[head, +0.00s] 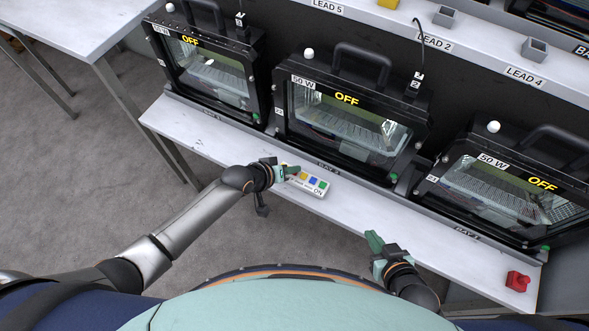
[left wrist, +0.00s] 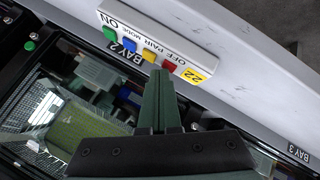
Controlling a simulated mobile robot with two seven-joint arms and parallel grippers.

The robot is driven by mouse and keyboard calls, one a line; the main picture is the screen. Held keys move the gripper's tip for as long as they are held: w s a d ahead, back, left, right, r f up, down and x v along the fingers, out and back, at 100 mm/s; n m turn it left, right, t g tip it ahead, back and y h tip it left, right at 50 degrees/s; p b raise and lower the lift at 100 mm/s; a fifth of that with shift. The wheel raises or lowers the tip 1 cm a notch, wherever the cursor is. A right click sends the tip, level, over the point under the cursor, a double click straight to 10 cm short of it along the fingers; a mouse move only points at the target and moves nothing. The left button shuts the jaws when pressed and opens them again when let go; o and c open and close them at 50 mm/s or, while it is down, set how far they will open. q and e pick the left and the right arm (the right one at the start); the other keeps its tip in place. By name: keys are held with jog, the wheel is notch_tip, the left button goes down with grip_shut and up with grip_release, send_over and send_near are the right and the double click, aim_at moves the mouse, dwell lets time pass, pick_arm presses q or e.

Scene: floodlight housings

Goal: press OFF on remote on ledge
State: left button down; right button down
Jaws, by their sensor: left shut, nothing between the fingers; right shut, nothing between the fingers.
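The white remote (head: 316,181) lies on the ledge (head: 236,148) in front of the middle floodlight. In the left wrist view the remote (left wrist: 160,40) has green, blue, yellow and red buttons, with the red button (left wrist: 168,65) by the word OFF. My left gripper (head: 288,172) is shut and empty at the remote's left end. Its fingertips (left wrist: 160,73) appear right beside the red button; I cannot tell whether they touch it. In the head view the gripper hides the red button. My right gripper (head: 374,240) is shut and empty near the ledge's front edge.
Three black floodlight housings reading OFF, including the middle one (head: 347,110), stand behind the ledge. A red block (head: 517,281) sits at the ledge's right end. The ledge between the remote and that block is mostly clear. Another table (head: 75,25) stands at upper left.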

pick_arm(q)
jog(key=shift+r+p, duration=0.65)
jog(key=shift+r, duration=0.05)
jog(key=shift+r, duration=0.1)
notch_tip(320, 180, up, 5)
jog(key=p, duration=0.5)
dwell(0.6)
jog(key=t, duration=0.1)
send_near(292, 176)
notch_tip(292, 176, up, 3)
jog(key=s+d, duration=0.1)
jog(key=d, duration=0.1)
jog(key=s+a+r+m+t+y, duration=0.1)
jog(key=s+a+m+y, duration=0.1)
jog(key=s+a, duration=0.8)
jog(key=shift+s+a+r+m+t+y, duration=0.2)
jog(key=shift+r+m+t+y, duration=0.1)
jog(key=shift+y, duration=0.6)
